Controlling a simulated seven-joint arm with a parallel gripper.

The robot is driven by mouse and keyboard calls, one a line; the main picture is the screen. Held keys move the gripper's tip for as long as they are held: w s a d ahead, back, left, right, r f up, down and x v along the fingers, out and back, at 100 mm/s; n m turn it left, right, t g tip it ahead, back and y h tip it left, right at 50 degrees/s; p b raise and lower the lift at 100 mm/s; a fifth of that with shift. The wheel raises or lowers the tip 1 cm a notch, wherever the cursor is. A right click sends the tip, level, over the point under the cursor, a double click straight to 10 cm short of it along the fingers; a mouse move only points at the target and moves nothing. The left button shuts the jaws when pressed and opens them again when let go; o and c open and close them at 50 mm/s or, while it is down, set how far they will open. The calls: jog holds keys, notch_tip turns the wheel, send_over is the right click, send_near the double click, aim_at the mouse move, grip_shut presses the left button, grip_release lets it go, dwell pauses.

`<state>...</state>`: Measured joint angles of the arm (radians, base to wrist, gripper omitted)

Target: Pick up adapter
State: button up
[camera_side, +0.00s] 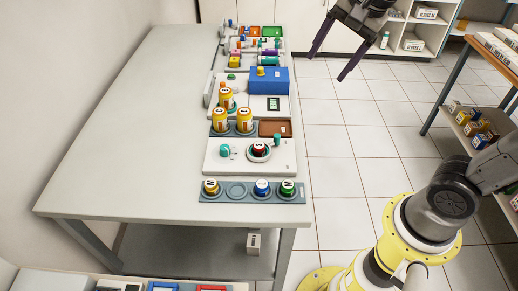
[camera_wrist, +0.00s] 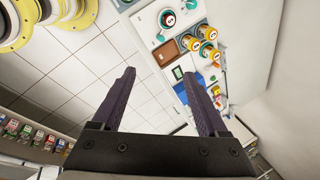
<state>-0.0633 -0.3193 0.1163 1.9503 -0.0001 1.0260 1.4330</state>
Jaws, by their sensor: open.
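My gripper (camera_side: 326,67) is open and empty, with two long dark purple fingers. In the side view it hangs over the floor to the right of the table's far part, apart from everything on the table. The wrist view shows the spread fingers (camera_wrist: 159,75) with floor tiles and the table edge between and beyond them. I cannot tell for sure which thing is the adapter.
The long table (camera_side: 140,110) is bare on its left. Along its right edge stand a blue box (camera_side: 268,86), yellow jars (camera_side: 245,120), a white panel with a red-centred dial (camera_side: 259,150) and a grey jar rack (camera_side: 236,190). Shelves stand at right; the floor (camera_side: 345,150) between is clear.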

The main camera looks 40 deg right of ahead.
jog(key=w+a+f+m+g, duration=0.1)
jog(key=w+a+f+m, duration=0.15)
jog(key=w, duration=0.45)
jog(key=m+g, duration=0.1)
jog(key=g, duration=0.2)
send_over(259, 145)
notch_tip(259, 145, down, 10)
jog(key=f, duration=1)
jog(key=shift+a, duration=0.35)
jog(key=shift+d+f, duration=0.2)
jog(key=shift+f, duration=1.3)
jog(key=shift+d+f, duration=0.15)
jog(key=shift+f, duration=1.35)
grip_shut()
